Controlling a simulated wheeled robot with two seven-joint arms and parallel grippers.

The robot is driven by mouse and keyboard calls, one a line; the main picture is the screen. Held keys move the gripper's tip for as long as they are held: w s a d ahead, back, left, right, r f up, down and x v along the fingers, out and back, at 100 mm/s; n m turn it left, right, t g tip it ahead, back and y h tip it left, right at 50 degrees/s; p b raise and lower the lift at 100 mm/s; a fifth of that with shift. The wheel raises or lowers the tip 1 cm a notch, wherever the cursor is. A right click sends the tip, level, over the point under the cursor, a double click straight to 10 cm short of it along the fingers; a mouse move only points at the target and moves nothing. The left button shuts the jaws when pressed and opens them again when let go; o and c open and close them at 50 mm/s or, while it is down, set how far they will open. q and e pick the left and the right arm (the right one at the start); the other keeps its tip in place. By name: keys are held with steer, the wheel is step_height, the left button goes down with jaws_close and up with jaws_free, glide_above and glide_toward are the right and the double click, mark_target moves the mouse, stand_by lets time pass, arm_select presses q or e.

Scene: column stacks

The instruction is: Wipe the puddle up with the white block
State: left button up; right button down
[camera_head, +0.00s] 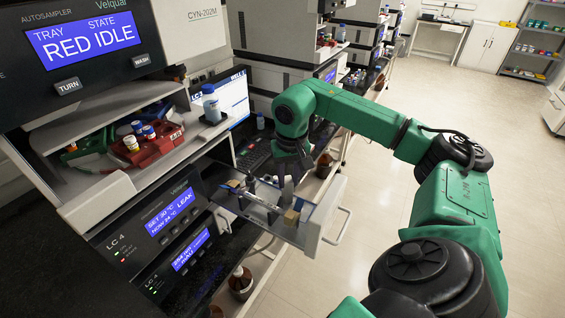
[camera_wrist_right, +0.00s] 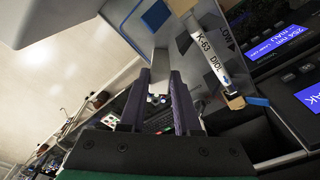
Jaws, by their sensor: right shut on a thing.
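My right gripper (camera_head: 284,188) reaches down into the open drawer (camera_head: 321,217) of the LC 4 unit. In the right wrist view my right gripper (camera_wrist_right: 160,78) is shut on the white block (camera_wrist_right: 160,62), which shows between the fingertips. I cannot make out the puddle's outline in either view. The LC 4 screen (camera_head: 174,212) reads LEAK. My left gripper is not in view.
A column labelled K-63 (camera_wrist_right: 209,55) with tan ends lies beside the gripper in the drawer. The drawer handle (camera_head: 343,225) sticks out toward the aisle. Brown bottles (camera_head: 241,283) stand below. A shelf with red racks (camera_head: 153,145) is at left. Open floor lies at right.

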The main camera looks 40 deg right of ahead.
steer(key=shift+s+d, duration=0.15)
steer(key=shift+s, duration=0.35)
steer(key=shift+w+r+p, duration=0.35)
steer(key=shift+p, duration=0.2)
steer(key=shift+w+a+p, duration=0.25)
steer(key=shift+w+p, duration=0.1)
steer(key=shift+w, duration=0.05)
steer(key=shift+w+a+f, duration=0.1)
steer(key=shift+w+f, duration=0.1)
steer(key=shift+w, duration=0.25)
steer(key=shift+w+a+r+p, duration=0.1)
steer(key=shift+w+a+p, duration=0.15)
steer(key=shift+w+p, duration=0.5)
steer(key=shift+w+f, duration=0.25)
